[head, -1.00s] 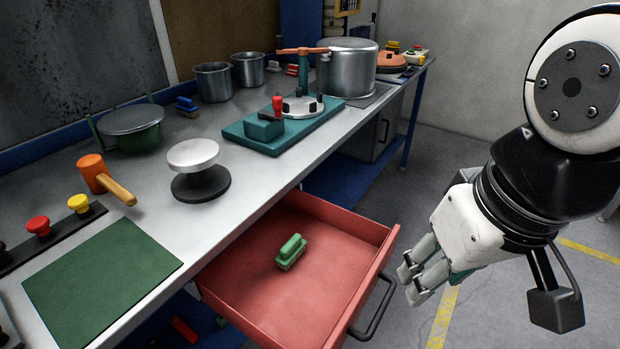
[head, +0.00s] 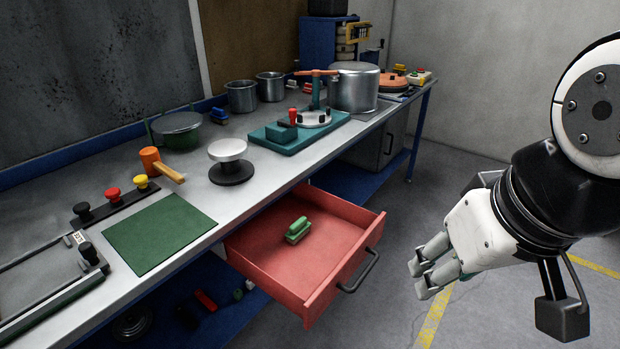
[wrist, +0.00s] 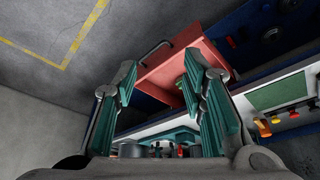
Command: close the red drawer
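The red drawer (head: 330,244) is pulled out from under the workbench in the head view, with a dark bar handle (head: 359,271) on its front. A green brush-like block (head: 298,230) lies inside it. My gripper (head: 420,279) is to the right of the drawer front, apart from the handle, with nothing held. In the wrist view the drawer (wrist: 168,72) and its handle (wrist: 155,50) show beyond the fingers. The two teal-padded fingers (wrist: 165,105) are spread wide, and the right one covers part of the drawer.
The grey workbench (head: 205,195) carries pots, an orange mallet (head: 152,160), a green mat (head: 160,232) and a teal fixture (head: 285,138). A blue lower shelf (head: 215,285) holds small items. The floor (head: 400,225) right of the drawer is clear.

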